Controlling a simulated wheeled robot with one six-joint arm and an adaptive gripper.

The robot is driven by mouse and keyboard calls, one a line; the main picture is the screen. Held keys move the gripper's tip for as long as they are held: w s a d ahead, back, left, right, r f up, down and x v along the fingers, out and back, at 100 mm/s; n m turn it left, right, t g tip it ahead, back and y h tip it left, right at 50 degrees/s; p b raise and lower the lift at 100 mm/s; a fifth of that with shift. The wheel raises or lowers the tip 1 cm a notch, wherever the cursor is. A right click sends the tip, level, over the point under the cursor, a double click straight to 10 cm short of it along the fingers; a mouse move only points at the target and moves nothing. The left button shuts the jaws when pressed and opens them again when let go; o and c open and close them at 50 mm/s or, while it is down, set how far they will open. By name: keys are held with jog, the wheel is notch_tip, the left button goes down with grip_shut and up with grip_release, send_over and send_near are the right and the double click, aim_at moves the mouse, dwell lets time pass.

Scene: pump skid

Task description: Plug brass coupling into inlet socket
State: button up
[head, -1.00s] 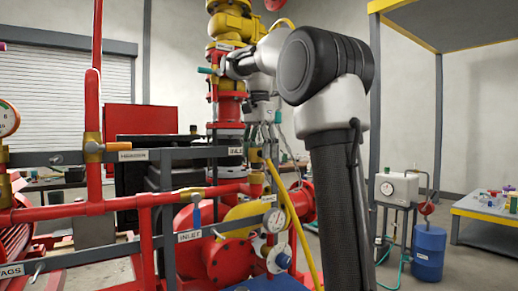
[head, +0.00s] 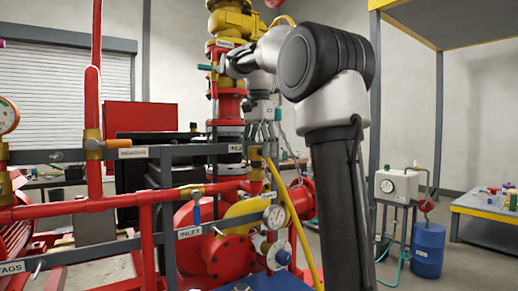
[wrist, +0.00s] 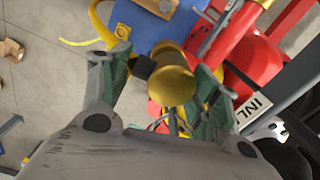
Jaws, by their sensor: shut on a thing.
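My gripper (head: 268,146) points down beside the grey rail. In the wrist view, its two green-faced fingers (wrist: 160,90) stand either side of the brass coupling (wrist: 172,82) and are shut on it. A dark part lies between the coupling and the left finger.
The grey rail (head: 205,150) with white labels runs close to the gripper's left. A yellow hose (head: 296,222) slants down to the floor.

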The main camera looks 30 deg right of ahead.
aim_at(259, 159)
jog(key=shift+f, duration=1.5)
jog(key=o, duration=1.2)
notch_tip(259, 159, up, 12)
jog(key=s+a+f+n+t, duration=0.2)
jog(key=s+f+n, duration=0.5)
jog(key=s+f, duration=0.4)
jog(key=s+a+f+n+t, duration=0.2)
jog(key=s+f+n, duration=0.6)
jog(key=f, duration=1)
jog(key=s+a, duration=0.1)
jog(key=s, duration=0.2)
jog(key=shift+s+a+f, duration=0.25)
jog(key=shift+s+f, duration=0.05)
jog(key=shift+f, duration=0.1)
